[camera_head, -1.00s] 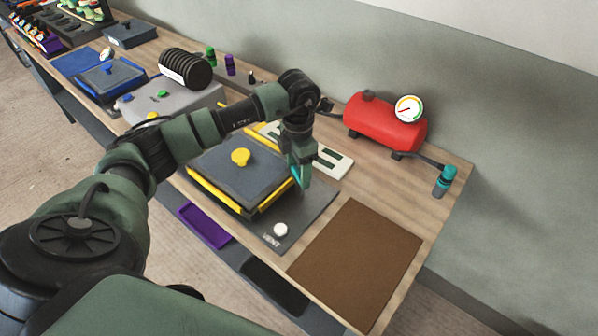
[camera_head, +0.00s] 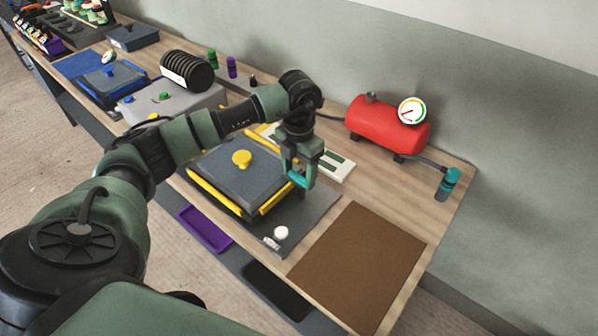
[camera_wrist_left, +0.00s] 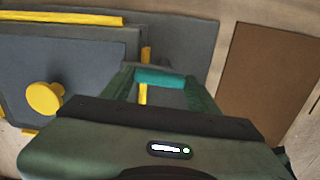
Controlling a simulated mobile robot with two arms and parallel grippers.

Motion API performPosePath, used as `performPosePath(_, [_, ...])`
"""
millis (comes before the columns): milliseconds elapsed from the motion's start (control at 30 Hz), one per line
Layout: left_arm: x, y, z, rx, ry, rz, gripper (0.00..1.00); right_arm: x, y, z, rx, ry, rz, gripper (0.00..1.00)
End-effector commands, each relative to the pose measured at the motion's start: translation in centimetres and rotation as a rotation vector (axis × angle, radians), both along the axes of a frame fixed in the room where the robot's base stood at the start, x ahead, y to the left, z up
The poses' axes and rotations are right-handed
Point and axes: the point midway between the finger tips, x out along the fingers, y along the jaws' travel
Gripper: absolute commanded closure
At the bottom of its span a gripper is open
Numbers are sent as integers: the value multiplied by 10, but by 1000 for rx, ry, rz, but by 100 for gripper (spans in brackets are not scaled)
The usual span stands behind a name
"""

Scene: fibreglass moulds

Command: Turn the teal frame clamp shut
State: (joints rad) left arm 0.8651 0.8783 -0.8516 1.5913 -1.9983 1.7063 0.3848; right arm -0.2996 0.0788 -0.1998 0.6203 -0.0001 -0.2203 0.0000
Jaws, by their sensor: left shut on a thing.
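The teal frame clamp (camera_head: 299,179) is at the right corner of the grey mould (camera_head: 222,172) with yellow edges and a yellow knob. It shows as a teal bar (camera_wrist_left: 162,78) in the left wrist view. My left gripper (camera_head: 300,175) comes down from above and is shut on the clamp, one finger at each end of the bar. The fingers hide part of the clamp and its mount. My right gripper is not in view.
A dark base plate (camera_head: 308,222) with a white VENT knob (camera_head: 281,232) lies under the mould. A brown mat (camera_head: 357,262) is to the right. A grey box (camera_head: 170,103) is at left.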

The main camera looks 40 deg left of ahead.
Motion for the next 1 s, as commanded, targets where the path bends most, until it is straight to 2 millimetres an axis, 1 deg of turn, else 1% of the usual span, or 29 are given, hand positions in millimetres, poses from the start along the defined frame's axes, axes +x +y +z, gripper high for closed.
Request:
performPosePath(167, [1,1,2,1,-5,1,80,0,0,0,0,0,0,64])
performPosePath(200, [1,1,2,2,-5,1,32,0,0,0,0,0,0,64])
performPosePath(233, [1,1,2,2,-5,1,23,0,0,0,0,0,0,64])
performPosePath(267, [1,1,2,1,-5,1,18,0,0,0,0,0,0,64])
performPosePath(567, [1,0,1,1,-2,-1,18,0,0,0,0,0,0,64])
performPosePath(667, [1,0,7,-1,-4,-1,18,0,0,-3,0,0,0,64])
performPosePath(767, [2,1,21,1,-7,-1,18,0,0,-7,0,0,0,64])
performPosePath(1000, [2,1,61,0,-7,0,18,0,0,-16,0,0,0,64])
